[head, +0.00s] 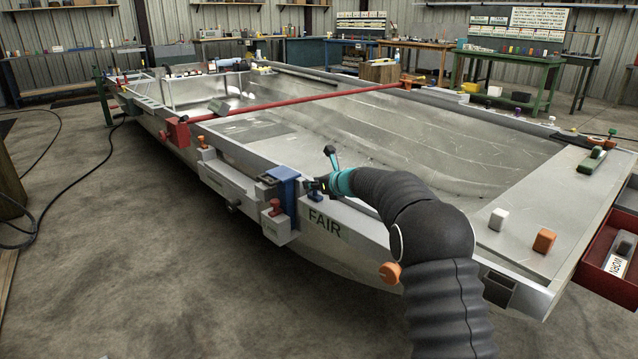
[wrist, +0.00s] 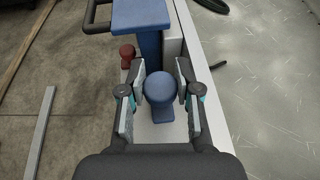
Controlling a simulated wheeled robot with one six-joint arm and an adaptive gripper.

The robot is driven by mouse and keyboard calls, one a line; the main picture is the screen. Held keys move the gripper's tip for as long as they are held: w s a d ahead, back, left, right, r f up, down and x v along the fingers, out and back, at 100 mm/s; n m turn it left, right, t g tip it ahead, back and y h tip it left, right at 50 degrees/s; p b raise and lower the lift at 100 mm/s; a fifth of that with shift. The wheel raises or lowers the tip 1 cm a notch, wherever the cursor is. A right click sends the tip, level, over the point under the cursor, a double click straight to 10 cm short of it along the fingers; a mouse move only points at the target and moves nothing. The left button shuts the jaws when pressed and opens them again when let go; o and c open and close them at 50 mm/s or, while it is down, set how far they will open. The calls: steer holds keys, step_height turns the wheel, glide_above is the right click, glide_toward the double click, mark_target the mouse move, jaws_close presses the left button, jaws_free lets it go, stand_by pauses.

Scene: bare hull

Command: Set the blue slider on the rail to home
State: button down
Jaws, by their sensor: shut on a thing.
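The blue slider (wrist: 161,88) has a round knob on a short foot and sits on a pale grey strip along the hull's edge. In the head view its blue knob (head: 313,190) shows just left of my gripper. My gripper (head: 325,174) is shut on the slider, with one finger on each side of the knob in the wrist view. The foot is partly seen between the fingers. No home mark can be made out.
A blue bracket (head: 285,183) stands close beyond the slider and also shows in the wrist view (wrist: 141,14). A red knob (head: 275,207) sits beside it on a grey block.

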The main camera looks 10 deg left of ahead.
steer(key=shift+a, duration=0.2)
steer(key=c, duration=1.2)
jaws_free()
steer(key=shift+c, duration=0.2)
steer(key=o, duration=0.5)
steer(key=shift+s+a, duration=0.1)
steer(key=shift+a, duration=0.05)
steer(key=shift+c, duration=0.2)
steer(key=shift+d, duration=0.5)
steer(key=v, duration=1.1)
steer(key=shift+s+d+r, duration=0.15)
steer(key=shift+r, duration=0.15)
